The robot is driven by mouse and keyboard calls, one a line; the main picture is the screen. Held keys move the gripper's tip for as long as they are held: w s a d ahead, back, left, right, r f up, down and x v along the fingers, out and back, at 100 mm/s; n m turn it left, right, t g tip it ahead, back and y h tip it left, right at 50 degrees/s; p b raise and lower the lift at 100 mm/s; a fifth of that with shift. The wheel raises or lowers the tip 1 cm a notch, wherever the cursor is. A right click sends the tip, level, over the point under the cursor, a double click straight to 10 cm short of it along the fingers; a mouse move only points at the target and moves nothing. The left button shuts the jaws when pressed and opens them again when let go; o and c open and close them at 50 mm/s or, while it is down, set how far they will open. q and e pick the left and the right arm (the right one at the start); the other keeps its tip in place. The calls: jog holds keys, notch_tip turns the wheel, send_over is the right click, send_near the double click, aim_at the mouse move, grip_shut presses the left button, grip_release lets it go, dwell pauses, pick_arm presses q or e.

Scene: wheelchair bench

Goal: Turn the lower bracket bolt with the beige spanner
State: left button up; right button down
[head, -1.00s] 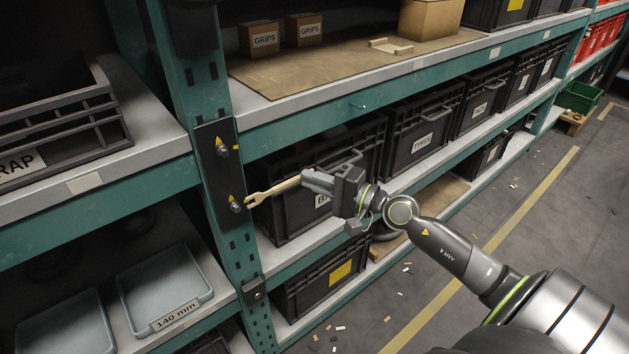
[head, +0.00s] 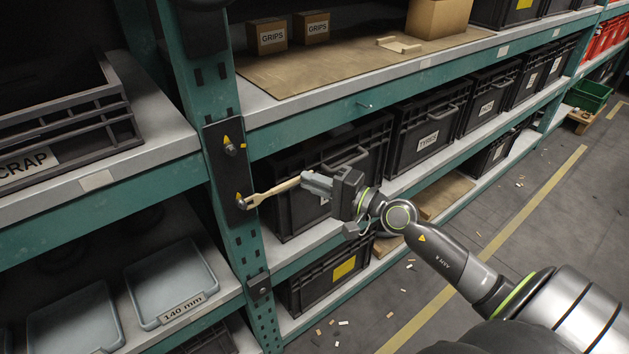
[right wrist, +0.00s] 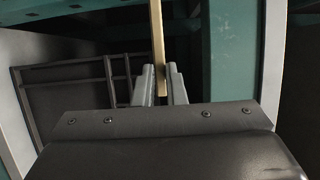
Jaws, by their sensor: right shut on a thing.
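The beige spanner (head: 273,191) is held by its handle end in my right gripper (head: 308,182), which is shut on it. Its open head points left and down to the lower bracket bolt (head: 241,203) on the dark plate (head: 223,165) of the teal post. The head meets or overlaps the bolt in the head view; how fully it is seated I cannot tell. The upper bolt (head: 230,149) sits higher on the same plate. In the right wrist view the spanner (right wrist: 157,45) stands upright between the two fingers; its head is out of frame. My left gripper is not in view.
The teal post (head: 246,245) carries the plate. Black crates (head: 420,139) fill the shelf behind the spanner. A grey tray (head: 172,283) lies on the lower left shelf. The shelf beam (head: 340,108) runs above my gripper. Small scraps litter the floor.

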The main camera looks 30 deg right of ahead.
jog(key=shift+a, duration=0.1)
jog(key=shift+a, duration=0.3)
jog(key=shift+a+p, duration=0.3)
dwell(0.4)
notch_tip(320, 180, down, 2)
jog(key=m+b, duration=0.1)
jog(key=b, duration=0.2)
jog(key=shift+a+m+t+b, duration=0.1)
jog(key=shift+m+t+b, duration=0.2)
jog(key=shift+m+t, duration=0.1)
jog(key=shift+f, duration=0.1)
